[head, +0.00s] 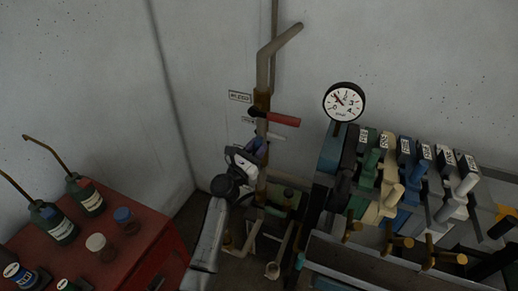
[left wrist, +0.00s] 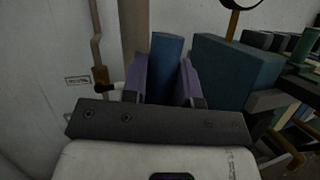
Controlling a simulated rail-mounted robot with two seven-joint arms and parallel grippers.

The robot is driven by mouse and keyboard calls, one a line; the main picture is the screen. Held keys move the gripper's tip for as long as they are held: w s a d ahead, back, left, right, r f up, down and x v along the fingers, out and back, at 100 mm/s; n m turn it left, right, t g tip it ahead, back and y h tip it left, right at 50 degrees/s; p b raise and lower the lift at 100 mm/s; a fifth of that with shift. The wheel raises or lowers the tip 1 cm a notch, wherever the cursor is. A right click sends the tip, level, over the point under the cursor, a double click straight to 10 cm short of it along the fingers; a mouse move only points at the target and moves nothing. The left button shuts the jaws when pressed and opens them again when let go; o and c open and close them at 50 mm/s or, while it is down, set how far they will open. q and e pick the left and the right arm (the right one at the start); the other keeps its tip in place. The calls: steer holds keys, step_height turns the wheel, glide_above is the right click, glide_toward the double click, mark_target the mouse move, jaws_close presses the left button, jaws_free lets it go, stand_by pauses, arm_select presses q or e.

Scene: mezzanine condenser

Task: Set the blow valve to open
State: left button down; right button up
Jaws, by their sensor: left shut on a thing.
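A vertical brown pipe (head: 262,180) with small valves stands against the wall. A red lever (head: 280,118) points right from its upper part, and a pale lever (head: 274,136) sits just below. My left gripper (head: 257,150) is at the pipe below these levers. In the left wrist view its purple fingers (left wrist: 168,80) are shut on the sides of a blue handle (left wrist: 167,60). The handle's base is hidden behind the gripper body. Two small wall labels (head: 240,97) are beside the pipe, too small to read surely. I cannot tell which valve is the blow valve. My right gripper is not in view.
A round gauge (head: 344,101) stands right of the pipe. A row of colored valve blocks with levers (head: 389,170) fills the right side. A red cabinet (head: 150,232) at lower left holds oil cans (head: 53,222) and jars. A dark teal block (left wrist: 235,75) is close right of the fingers.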

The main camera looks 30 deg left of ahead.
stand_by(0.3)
arm_select(q)
steer(key=c, duration=0.9)
jaws_free()
steer(key=shift+s, duration=0.1)
steer(key=shift+s+a+f, duration=0.1)
steer(key=shift+s+f, duration=0.05)
steer(key=shift+s, duration=0.15)
steer(key=shift+v, duration=6.45)
